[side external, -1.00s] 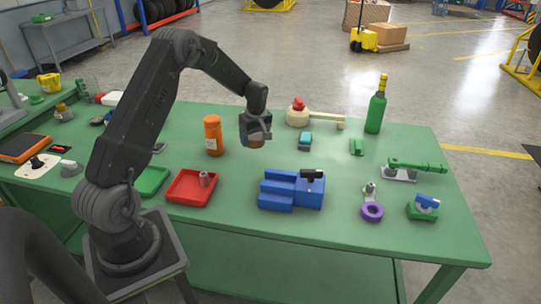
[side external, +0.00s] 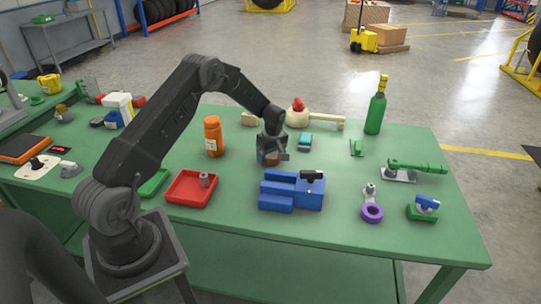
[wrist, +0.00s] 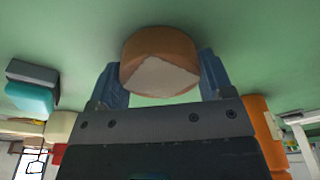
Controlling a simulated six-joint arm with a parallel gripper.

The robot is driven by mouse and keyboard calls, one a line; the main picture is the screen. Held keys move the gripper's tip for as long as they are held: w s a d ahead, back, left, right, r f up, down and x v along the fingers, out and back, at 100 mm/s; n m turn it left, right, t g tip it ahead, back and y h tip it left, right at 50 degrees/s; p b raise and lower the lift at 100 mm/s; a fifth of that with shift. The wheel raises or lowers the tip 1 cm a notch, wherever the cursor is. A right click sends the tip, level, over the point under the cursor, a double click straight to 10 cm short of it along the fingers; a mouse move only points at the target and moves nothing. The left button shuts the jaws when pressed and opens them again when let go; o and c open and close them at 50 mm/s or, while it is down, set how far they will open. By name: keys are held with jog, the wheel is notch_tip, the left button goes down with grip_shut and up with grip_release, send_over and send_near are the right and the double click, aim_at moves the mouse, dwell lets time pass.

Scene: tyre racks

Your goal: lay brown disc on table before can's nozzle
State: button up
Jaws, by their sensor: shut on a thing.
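My gripper (side external: 271,153) is shut on the brown disc (side external: 269,159), a short thick round piece. In the wrist view the disc (wrist: 160,62) sits between the two blue-grey fingers, with a pale patch on its face. It is close above the table; whether it touches is hard to tell. Behind it stands a cream round body (side external: 296,117) with a red top and a long tan bar pointing right. An orange bottle (side external: 213,137) stands upright to the left. I cannot tell for sure which of these is the can; no nozzle shows clearly.
A blue stepped block (side external: 291,191) stands close in front of my gripper. A teal-topped block (side external: 305,142) lies to its right. A red tray (side external: 191,188) is at front left and a green bottle (side external: 376,108) at back right. Green table is bare between these.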

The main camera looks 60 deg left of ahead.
jog(key=shift+f, duration=0.1)
jog(key=o, duration=1.1)
jog(key=shift+c, duration=0.2)
